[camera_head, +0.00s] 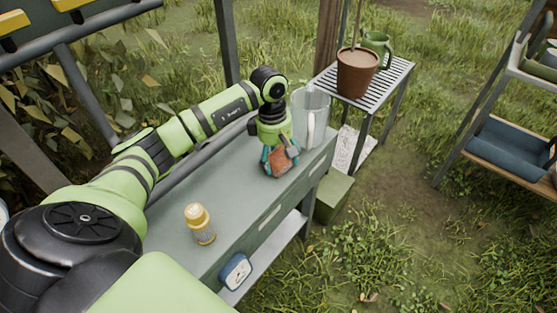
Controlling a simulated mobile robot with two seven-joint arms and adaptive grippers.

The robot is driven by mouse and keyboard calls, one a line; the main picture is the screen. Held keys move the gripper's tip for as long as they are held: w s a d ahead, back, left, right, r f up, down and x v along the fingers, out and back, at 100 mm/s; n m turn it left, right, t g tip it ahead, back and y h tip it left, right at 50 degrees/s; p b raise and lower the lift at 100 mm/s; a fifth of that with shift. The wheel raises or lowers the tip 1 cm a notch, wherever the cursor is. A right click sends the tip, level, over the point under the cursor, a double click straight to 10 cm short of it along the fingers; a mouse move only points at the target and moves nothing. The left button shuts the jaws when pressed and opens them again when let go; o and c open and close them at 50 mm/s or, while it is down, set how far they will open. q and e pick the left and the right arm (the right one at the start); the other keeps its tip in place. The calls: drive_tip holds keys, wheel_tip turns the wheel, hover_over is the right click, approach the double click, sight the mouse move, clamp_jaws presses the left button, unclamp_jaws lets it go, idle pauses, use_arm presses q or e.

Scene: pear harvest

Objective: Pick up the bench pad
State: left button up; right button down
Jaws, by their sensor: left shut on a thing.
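The bench pad (279,164) looks like a small orange-brown block with a darker edge, at the far end of the grey-green bench (222,200). My left gripper (279,158) points down over it and is shut on it, with the fingers at its sides. The fingers hide part of the pad. I cannot tell whether the pad touches the bench top or is just above it. My right gripper is not in view.
A clear jug (309,112) stands close beside my left gripper. A yellow-capped bottle (200,224) stands on the near part of the bench. A slatted table (342,78) behind holds a potted plant (357,76) and a green watering can (379,45). The bench's middle is clear.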

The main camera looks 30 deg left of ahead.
sight(283, 159)
use_arm(q)
drive_tip(key=shift+r, duration=0.45)
drive_tip(key=r, duration=0.1)
drive_tip(key=d+r+b, duration=0.1)
drive_tip(key=r, duration=0.1)
drive_tip(key=shift+r, duration=0.25)
drive_tip(key=s+d+r+b, duration=0.1)
drive_tip(key=d+r, duration=0.5)
drive_tip(key=d, duration=0.4)
drive_tip(key=shift+d+r, duration=0.25)
drive_tip(key=shift+d, duration=0.1)
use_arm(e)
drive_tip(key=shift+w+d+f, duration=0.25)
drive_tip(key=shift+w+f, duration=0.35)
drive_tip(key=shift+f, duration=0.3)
use_arm(q)
drive_tip(key=shift+s, duration=0.1)
drive_tip(key=o, duration=0.4)
drive_tip(key=shift+c, duration=0.2)
drive_tip(key=c, duration=0.4)
drive_tip(key=shift+c, duration=0.2)
